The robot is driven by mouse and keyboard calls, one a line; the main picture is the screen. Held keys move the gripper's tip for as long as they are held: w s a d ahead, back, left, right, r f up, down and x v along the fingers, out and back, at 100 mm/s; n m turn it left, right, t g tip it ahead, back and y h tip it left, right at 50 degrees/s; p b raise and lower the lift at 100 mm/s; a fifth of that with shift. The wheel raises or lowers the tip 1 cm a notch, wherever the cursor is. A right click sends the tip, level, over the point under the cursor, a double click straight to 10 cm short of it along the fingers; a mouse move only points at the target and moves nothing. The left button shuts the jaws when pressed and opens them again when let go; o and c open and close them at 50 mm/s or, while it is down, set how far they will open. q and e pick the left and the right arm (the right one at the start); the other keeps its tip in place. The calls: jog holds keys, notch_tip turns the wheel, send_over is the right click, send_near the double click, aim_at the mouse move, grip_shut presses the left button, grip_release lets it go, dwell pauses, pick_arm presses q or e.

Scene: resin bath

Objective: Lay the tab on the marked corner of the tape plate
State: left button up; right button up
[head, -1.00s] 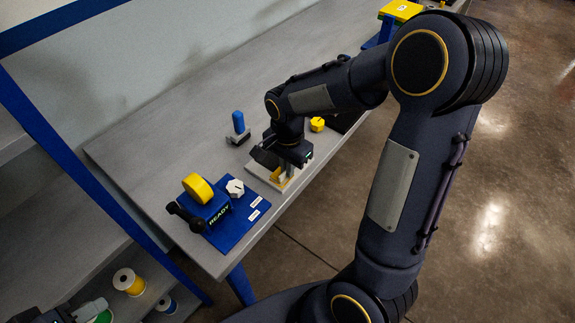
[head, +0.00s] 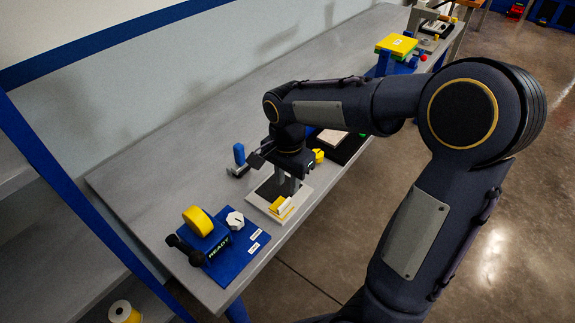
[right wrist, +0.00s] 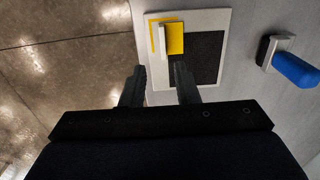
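The tape plate (head: 305,194) lies on the bench with a pale border and a dark middle; it also shows in the right wrist view (right wrist: 213,90). The yellow tab (right wrist: 175,37), with a pale upright strip, lies on its near corner, over a yellow mark (right wrist: 152,35) whose edge shows beside it. In the head view the tab (head: 280,207) shows in front of my fingers. My right gripper (right wrist: 160,88) is open and empty, just above the plate, with the strip's end between its fingertips in the picture. My left gripper is not in view.
A blue tape stand marked READY (head: 222,252) holds a yellow roll (head: 198,221) left of the plate. A blue-handled tool (head: 239,155) stands behind. A yellow object (head: 318,156) and dark tray (head: 348,149) lie to the right. The bench's front edge is close to the plate.

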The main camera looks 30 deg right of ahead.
notch_tip(320, 180, up, 5)
jog(key=s+a+n+t+y, duration=0.2)
jog(key=s+n, duration=0.4)
jog(key=s, duration=0.2)
jog(key=s+a+n+t+y, duration=0.1)
jog(key=s+a+n+t, duration=0.1)
jog(key=s+n, duration=0.4)
jog(key=s+t, duration=0.1)
jog(key=s, duration=0.2)
jog(key=shift+f+t+y, duration=0.3)
jog(key=shift+f+y, duration=0.1)
